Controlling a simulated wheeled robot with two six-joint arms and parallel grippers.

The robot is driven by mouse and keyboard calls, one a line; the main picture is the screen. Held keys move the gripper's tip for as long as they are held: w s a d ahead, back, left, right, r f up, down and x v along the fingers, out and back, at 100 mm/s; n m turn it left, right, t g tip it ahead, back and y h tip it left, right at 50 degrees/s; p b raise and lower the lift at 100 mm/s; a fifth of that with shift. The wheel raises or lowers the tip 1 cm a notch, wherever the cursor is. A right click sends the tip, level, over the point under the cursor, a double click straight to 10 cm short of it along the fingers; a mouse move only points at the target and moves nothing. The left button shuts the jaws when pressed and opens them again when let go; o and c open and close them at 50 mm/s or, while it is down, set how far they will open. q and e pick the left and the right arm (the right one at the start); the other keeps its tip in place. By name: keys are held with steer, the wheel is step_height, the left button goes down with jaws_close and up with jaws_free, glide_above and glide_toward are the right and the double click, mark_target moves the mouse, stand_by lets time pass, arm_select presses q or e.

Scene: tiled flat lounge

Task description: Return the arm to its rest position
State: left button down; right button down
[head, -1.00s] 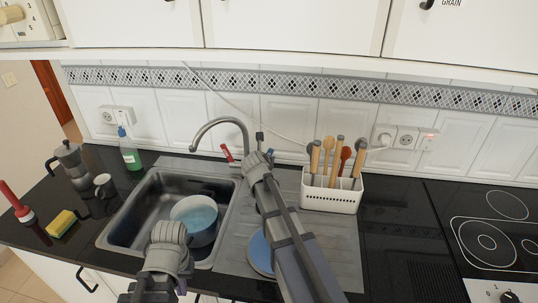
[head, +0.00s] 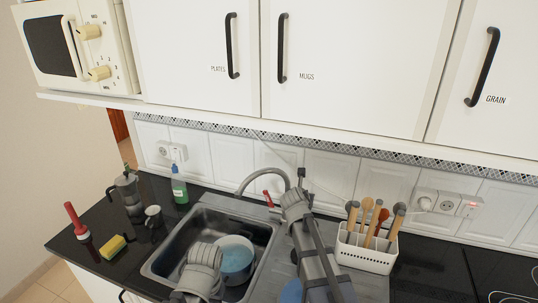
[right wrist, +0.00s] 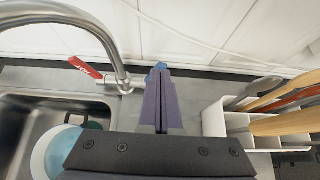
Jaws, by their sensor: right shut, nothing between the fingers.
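My right arm reaches over the steel drainboard (head: 368,285) between the sink and the utensil holder. In the right wrist view, my right gripper (right wrist: 160,78) is shut and empty, its fingers together and pointing at the tiled wall. A small blue thing shows just beyond the fingertips; I cannot tell what it is. In the head view the right gripper (head: 302,176) is small and partly hidden behind its own wrist. My left arm shows at the bottom, in front of the sink, but its gripper is out of view.
The sink (head: 185,240) holds a blue-filled pot (head: 236,258). The tap (head: 262,174) with its red lever (right wrist: 85,67) is close left of my right gripper; the white utensil holder (head: 366,257) is close right. Wall cabinets (head: 350,60) hang above.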

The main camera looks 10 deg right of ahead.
steer(key=s+a+f+m+g+y, duration=0.1)
steer(key=s+a+f+m+g, duration=0.2)
steer(key=s+a+m, duration=0.5)
steer(key=s+a+f+m+g+y, duration=0.2)
steer(key=s+a+m, duration=0.6)
steer(key=s, duration=0.4)
steer(key=s+a+f+m+g+y, duration=0.1)
steer(key=s+a+f+m+g, duration=0.3)
steer(key=s+a+m, duration=0.4)
steer(key=shift+s+f+m+g+y, duration=0.2)
steer(key=shift+s+m+g+y, duration=0.1)
steer(key=shift+s+m, duration=0.65)
steer(key=shift+s, duration=0.1)
